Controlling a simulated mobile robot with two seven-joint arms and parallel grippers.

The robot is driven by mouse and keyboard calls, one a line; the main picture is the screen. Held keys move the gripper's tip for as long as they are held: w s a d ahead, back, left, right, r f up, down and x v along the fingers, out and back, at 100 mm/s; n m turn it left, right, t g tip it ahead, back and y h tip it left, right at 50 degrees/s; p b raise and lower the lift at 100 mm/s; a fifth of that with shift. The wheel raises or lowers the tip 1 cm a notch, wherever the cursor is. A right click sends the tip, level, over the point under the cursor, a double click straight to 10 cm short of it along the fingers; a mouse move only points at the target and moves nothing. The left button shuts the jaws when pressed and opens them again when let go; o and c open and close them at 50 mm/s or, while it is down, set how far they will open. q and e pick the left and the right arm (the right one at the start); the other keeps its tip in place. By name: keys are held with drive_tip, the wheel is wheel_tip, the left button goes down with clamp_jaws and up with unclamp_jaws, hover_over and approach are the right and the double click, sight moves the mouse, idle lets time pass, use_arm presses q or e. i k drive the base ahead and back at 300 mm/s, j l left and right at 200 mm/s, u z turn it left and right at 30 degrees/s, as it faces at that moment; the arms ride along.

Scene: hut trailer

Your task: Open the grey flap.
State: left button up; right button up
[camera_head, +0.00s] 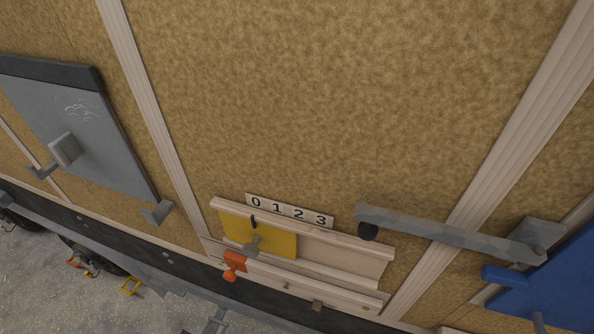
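The grey flap (95,135) is on the tan wall at the left of the head view. It is a flat grey panel with a dark band (50,72) along its top edge and a faint raised mark on its face. A block-shaped grey handle (65,150) sticks out of its lower part. Small grey brackets sit at its lower edge, one at the left (40,172) and one at the lower right corner (157,213). The flap looks flat against the wall. Neither of my grippers is in view.
A wooden rail frame with a yellow sliding panel (245,234) and an orange knob (233,264) sits below a 0-to-3 number strip (289,211). A grey bar lever (445,232) and a blue panel (550,285) are at the right. Gravel ground (50,290) shows at lower left.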

sight(77, 126)
drive_tip(key=j, duration=0.5)
drive_tip(key=i+j+u, duration=0.1)
drive_tip(key=j, duration=0.85)
drive_tip(key=i+j+u, duration=0.1)
drive_tip(key=j, duration=0.35)
drive_tip(key=i+j+u, duration=0.1)
drive_tip(key=j, duration=0.35)
drive_tip(key=i+j, duration=0.1)
drive_tip(key=j, duration=0.4)
drive_tip(key=i+j+u, duration=0.1)
drive_tip(key=j, duration=0.35)
